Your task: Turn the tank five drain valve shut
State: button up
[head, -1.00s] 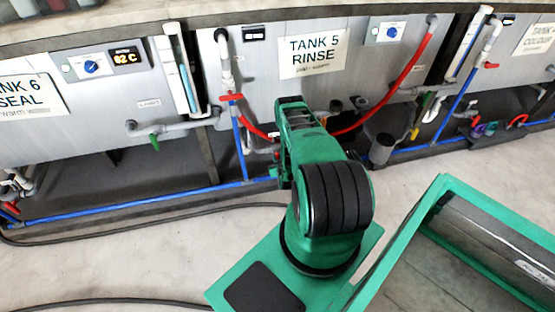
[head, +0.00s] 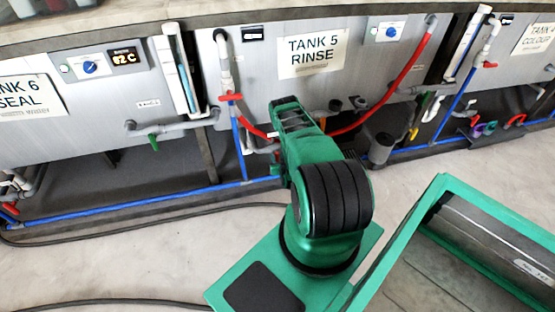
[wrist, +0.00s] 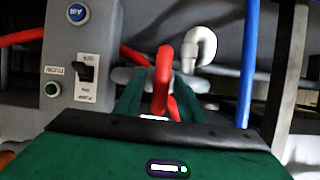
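The TANK 5 RINSE tank (head: 268,85) stands ahead in the head view, with my green arm reaching to its lower front. In the wrist view, a bent red lever-like part (wrist: 163,72), which looks like the drain valve handle, stands between the two green fingers of my gripper (wrist: 160,96). The fingers are apart, with some gap beside the red part; I cannot tell whether either touches it. The valve body is mostly hidden behind the gripper. In the head view my arm hides the fingers and this handle.
A grey switch box (wrist: 82,65) is close on the left in the wrist view; a white elbow pipe (wrist: 200,45) and blue pipe (wrist: 248,60) are behind and right. A red hose (head: 400,85) crosses the tank front. A grey bucket (head: 381,148) stands right of my arm.

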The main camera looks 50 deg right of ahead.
jog(key=v, duration=1)
jog(key=shift+s, duration=0.35)
jog(key=shift+a+r, duration=0.1)
jog(key=shift+a, duration=0.05)
